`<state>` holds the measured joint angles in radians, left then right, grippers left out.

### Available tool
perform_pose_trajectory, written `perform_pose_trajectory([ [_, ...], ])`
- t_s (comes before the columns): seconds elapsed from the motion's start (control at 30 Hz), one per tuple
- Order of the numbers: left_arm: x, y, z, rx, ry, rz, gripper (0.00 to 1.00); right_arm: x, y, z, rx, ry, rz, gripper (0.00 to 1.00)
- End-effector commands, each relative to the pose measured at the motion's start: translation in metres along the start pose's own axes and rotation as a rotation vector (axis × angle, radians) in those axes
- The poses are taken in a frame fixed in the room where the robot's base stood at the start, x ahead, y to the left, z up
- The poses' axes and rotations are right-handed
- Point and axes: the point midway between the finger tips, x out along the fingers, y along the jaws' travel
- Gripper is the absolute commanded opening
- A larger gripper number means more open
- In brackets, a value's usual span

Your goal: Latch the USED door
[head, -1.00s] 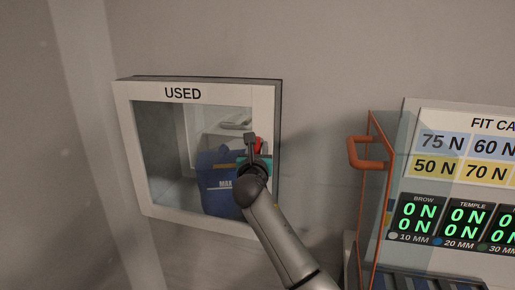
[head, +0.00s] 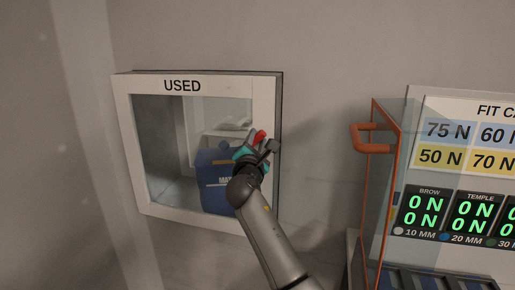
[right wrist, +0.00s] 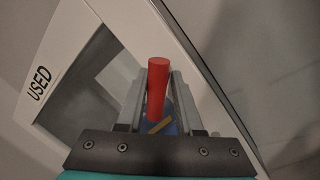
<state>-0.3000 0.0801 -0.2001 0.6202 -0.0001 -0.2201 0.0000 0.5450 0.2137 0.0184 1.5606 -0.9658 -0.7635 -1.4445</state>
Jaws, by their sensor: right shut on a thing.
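The USED door (head: 264,100) is a white frame around a clear pane, on a wall cabinet at the left in the head view. It appears to lie flat against the cabinet. A red latch handle (head: 259,134) sits on its right side and looks tilted. My right gripper (head: 257,144) is shut on the handle. In the right wrist view, the red handle (right wrist: 157,88) stands between the two grey fingers, with its end showing above. The latch's base is hidden by the gripper. My left gripper is not in view.
A blue bin (head: 214,180) stands behind the pane. To the right, a clear panel with an orange edge and an orange handle (head: 357,140) juts out beside a display board (head: 470,130). Bare wall lies between the cabinet and the panel.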

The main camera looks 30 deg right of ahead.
Motion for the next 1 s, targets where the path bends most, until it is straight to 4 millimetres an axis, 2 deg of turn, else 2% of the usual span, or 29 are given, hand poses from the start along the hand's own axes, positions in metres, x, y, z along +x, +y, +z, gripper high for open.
perform_pose_trajectory([
  [0.03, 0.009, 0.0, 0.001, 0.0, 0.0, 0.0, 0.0, -0.001, -0.001, -0.003, 0.049, -0.01, 0.003, 0.0],
  [0.6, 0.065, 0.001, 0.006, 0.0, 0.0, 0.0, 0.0, 0.0, 0.0, -0.004, 0.554, -0.109, 0.002, 0.0],
  [1.0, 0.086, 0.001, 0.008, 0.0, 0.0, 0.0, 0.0, 0.0, 0.002, -0.002, 0.751, -0.149, 0.002, 0.0],
])
